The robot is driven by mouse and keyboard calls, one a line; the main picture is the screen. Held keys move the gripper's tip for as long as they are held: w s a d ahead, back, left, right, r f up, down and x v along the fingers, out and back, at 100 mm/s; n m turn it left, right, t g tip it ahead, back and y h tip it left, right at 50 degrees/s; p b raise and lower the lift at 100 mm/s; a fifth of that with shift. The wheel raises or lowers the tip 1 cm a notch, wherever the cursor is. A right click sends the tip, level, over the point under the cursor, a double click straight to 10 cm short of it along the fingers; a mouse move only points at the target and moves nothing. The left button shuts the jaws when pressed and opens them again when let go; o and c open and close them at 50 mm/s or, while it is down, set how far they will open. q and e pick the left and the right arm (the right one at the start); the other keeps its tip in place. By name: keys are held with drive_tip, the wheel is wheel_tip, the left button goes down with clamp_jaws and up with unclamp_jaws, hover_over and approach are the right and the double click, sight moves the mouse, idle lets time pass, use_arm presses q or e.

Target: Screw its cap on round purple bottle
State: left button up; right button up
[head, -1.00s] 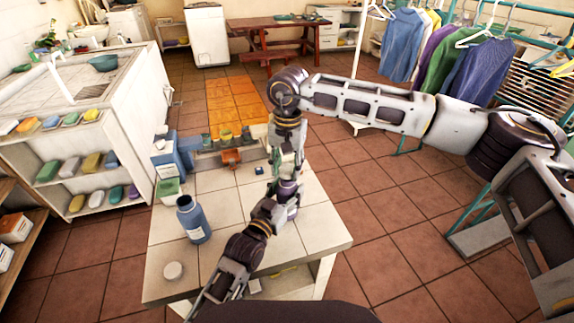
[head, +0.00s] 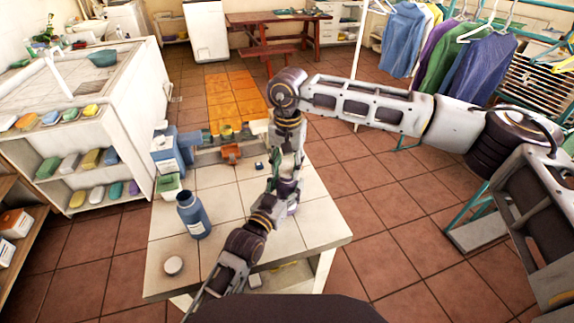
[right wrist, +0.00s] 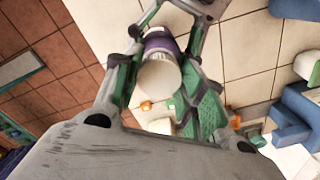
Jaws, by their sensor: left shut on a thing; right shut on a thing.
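The round purple bottle is mostly hidden by my grippers in the head view, where a small purple part (head: 293,209) shows. In the right wrist view its purple body (right wrist: 160,42) shows behind a white round cap (right wrist: 158,76). My left gripper (head: 286,190), low over the table, is shut on the bottle. My right gripper (head: 291,172) comes down from above and is shut on the cap, with its fingers on either side of it in the right wrist view. The cap lines up with the bottle's top; whether its thread is engaged cannot be told.
A blue bottle (head: 193,215) without a cap stands on the tiled table (head: 225,255), and a white round lid (head: 173,266) lies near it. Blue containers (head: 168,150), a green-white tub (head: 169,186) and an orange item (head: 231,151) stand at the back left. The table's right part is clear.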

drive_tip(key=shift+f, duration=0.55)
idle(0.4)
